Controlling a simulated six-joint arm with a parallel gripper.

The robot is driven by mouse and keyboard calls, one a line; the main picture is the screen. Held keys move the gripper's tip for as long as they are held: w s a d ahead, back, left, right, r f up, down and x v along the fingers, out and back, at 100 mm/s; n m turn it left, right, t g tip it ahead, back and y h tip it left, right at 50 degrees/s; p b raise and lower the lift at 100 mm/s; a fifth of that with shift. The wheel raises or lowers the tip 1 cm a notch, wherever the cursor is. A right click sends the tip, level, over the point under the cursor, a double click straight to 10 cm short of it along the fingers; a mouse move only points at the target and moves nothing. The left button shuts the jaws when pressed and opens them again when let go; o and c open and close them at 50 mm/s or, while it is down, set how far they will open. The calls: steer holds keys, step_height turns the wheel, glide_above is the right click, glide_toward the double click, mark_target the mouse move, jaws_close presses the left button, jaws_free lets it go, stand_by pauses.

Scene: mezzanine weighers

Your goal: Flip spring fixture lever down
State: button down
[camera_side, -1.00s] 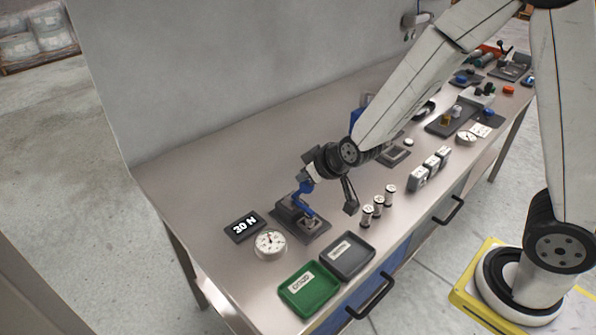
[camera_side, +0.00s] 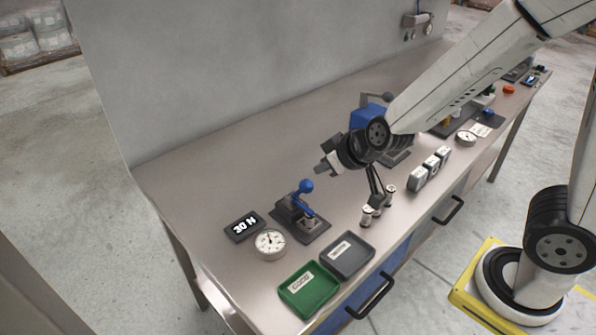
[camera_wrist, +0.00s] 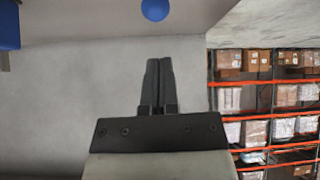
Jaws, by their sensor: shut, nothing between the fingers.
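The spring fixture (camera_side: 300,224) is a dark base plate on the bench in the side view, left of centre. Its blue lever (camera_side: 297,197) stands up with a round blue knob (camera_side: 306,185) on top. In the wrist view a blue ball (camera_wrist: 155,9), probably this knob, shows at the top edge. My gripper (camera_side: 323,169) is above and to the right of the lever, clear of it and pointing left. In the wrist view its fingers (camera_wrist: 158,62) are together with nothing between them.
A "30 N" display (camera_side: 244,226) and a round dial (camera_side: 270,244) stand left of the fixture. A green tray (camera_side: 309,290) and a grey tray (camera_side: 346,256) lie in front. Small cylindrical weights (camera_side: 367,216) stand at its right. Bench behind the fixture is clear.

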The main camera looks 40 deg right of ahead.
steer(key=shift+s+r, duration=0.25)
steer(key=shift+r, duration=0.05)
stand_by(0.4)
steer(key=s+d+f+m+g, duration=0.1)
steer(key=s+d+f+g, duration=0.3)
steer(key=s, duration=0.5)
steer(key=shift+s+d+f+g, duration=0.2)
steer(key=shift+d+f+g, duration=0.3)
steer(key=shift+g, duration=0.5)
